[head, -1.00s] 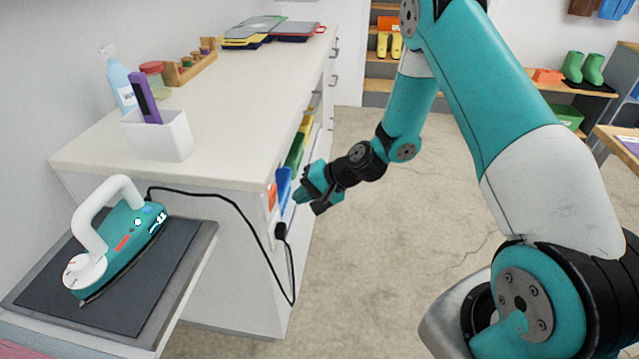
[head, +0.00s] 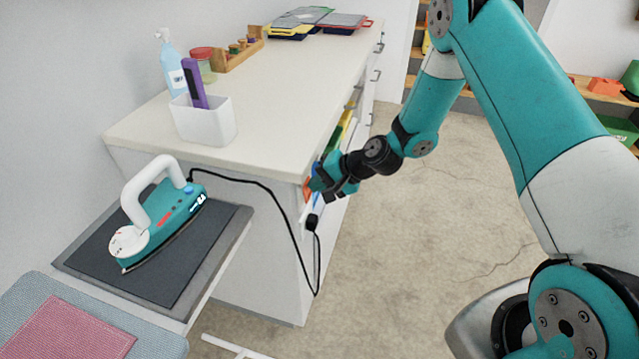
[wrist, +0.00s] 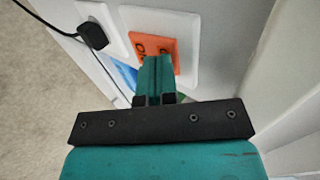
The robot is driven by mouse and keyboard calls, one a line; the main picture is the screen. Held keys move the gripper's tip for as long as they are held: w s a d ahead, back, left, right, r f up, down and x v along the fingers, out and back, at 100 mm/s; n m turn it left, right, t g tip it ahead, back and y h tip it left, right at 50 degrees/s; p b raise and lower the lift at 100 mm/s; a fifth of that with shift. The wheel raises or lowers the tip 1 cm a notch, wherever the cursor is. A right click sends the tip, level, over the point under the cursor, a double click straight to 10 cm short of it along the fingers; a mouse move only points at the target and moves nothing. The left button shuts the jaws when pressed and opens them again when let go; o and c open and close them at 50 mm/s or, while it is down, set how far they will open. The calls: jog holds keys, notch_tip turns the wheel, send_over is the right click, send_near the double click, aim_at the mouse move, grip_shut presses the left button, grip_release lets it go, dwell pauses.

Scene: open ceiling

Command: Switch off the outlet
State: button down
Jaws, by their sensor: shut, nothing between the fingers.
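An orange switch (wrist: 152,45) with dark lettering sits in a white plate (wrist: 186,28) on the side of the cabinet; a sliver of the switch (head: 307,188) shows in the head view. Beside it, a black plug (wrist: 93,36) is in a white socket plate (wrist: 105,15); the plug (head: 312,223) also shows in the head view. My gripper (wrist: 155,66) is shut and empty, its teal fingertips over the lower part of the switch. I cannot tell whether they touch it. In the head view my gripper (head: 320,181) is at the cabinet side, partly covering the switch.
The black cord (head: 268,192) runs from the plug to a teal iron (head: 165,215) on a dark pad (head: 100,247). The white cabinet top (head: 285,95) holds a bottle, a white bin and several other things. The floor (head: 440,220) right of the cabinet is clear.

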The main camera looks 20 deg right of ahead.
jog(key=shift+r, duration=0.15)
jog(key=shift+r+p, duration=0.6)
jog(key=shift+r, duration=0.1)
jog(key=v, duration=1.3)
jog(key=shift+r, duration=0.1)
